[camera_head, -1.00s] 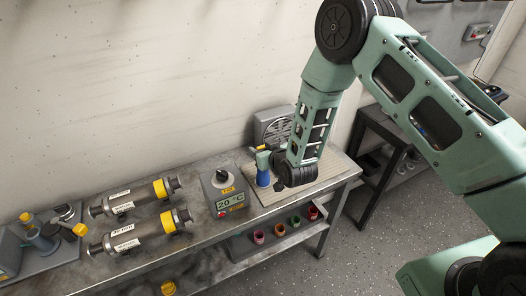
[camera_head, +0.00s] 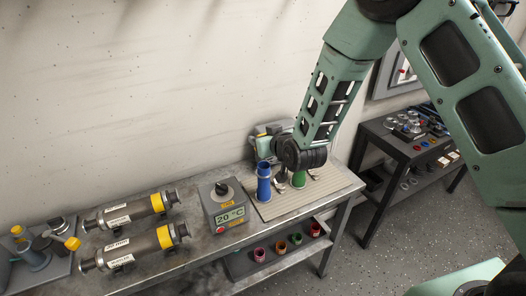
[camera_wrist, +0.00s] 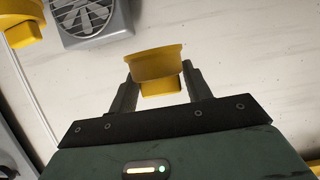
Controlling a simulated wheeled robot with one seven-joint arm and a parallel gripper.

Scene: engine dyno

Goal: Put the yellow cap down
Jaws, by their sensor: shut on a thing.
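My gripper (camera_wrist: 160,85) is shut on a yellow cap (camera_wrist: 156,64), which sits between its two fingers in the wrist view. The cap is a short round piece with a squarer yellow part below it. In the head view my gripper is mostly hidden behind my own wrist, above the back of the bench (camera_head: 214,243). I cannot make out the held cap clearly there. A ribbed pale mat (camera_head: 335,183) lies on the bench below, with a blue bottle-like piece (camera_head: 263,187) and a green one (camera_head: 299,179) standing on it.
A grey box with a 20 °C display (camera_head: 226,206) stands left of the mat. Two metal cylinders with yellow bands (camera_head: 130,212) lie further left. A fan (camera_wrist: 88,15) shows in the wrist view. Several coloured cups (camera_head: 280,247) sit on the lower shelf. A second table (camera_head: 390,145) stands right.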

